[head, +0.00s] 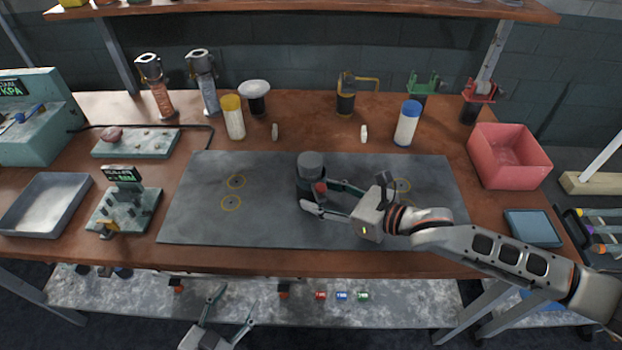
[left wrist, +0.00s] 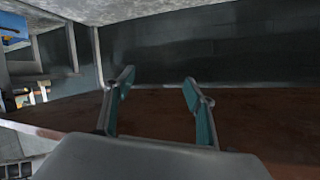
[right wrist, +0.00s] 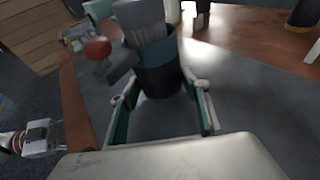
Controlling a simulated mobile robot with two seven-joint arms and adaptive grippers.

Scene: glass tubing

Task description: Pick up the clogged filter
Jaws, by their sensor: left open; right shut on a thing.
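A dark cylindrical housing (head: 304,182) with a grey top (head: 310,160) and a red knob (head: 320,187) stands on the grey mat (head: 270,220). My right gripper (head: 315,195) is shut around the housing's lower part. In the right wrist view, the housing (right wrist: 160,75) sits between the fingers, with a grey ribbed piece (right wrist: 145,22) at its top and the red knob (right wrist: 97,48) on its side. I cannot tell which part is the clogged filter. My left gripper (head: 236,303) is open and empty, low in front of the table; its open fingers show in the left wrist view (left wrist: 158,90).
A yellow-capped cylinder (head: 233,118), a blue-capped cylinder (head: 407,124) and several stands line the back. The mat's left part is clear.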

